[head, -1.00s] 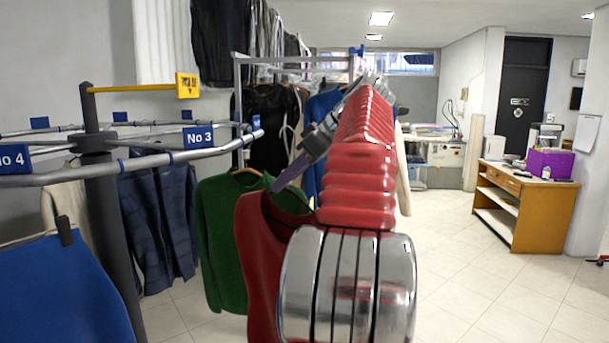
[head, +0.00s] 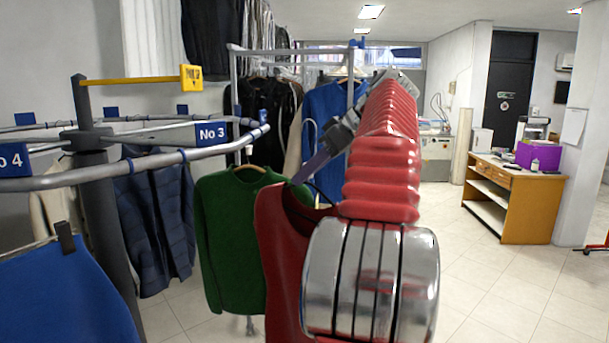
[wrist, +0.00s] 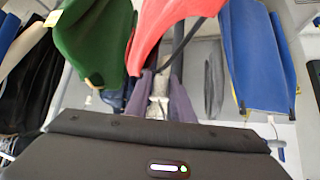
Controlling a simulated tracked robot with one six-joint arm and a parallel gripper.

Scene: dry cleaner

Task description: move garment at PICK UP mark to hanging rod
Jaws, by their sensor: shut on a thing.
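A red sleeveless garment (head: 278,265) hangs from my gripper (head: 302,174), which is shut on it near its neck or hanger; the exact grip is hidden. It also shows in the wrist view (wrist: 165,28), at top centre, where the gripper (wrist: 158,98) is below it. A yellow sign arm (head: 140,81), its lettering too small to read, stands above the round rail (head: 130,172) at left. A silver hanging rod (head: 290,50) with dark clothes and a blue garment (head: 325,108) stands behind my arm. The red garment is right of the green sweater, clear of the rail end.
The green sweater (head: 232,235) and a navy jacket (head: 155,225) hang at the round rail, with a blue garment (head: 65,300) near left. Signs No 3 (head: 210,133) and No 4 stick out there. A wooden counter (head: 528,205) stands right; the floor before it is clear.

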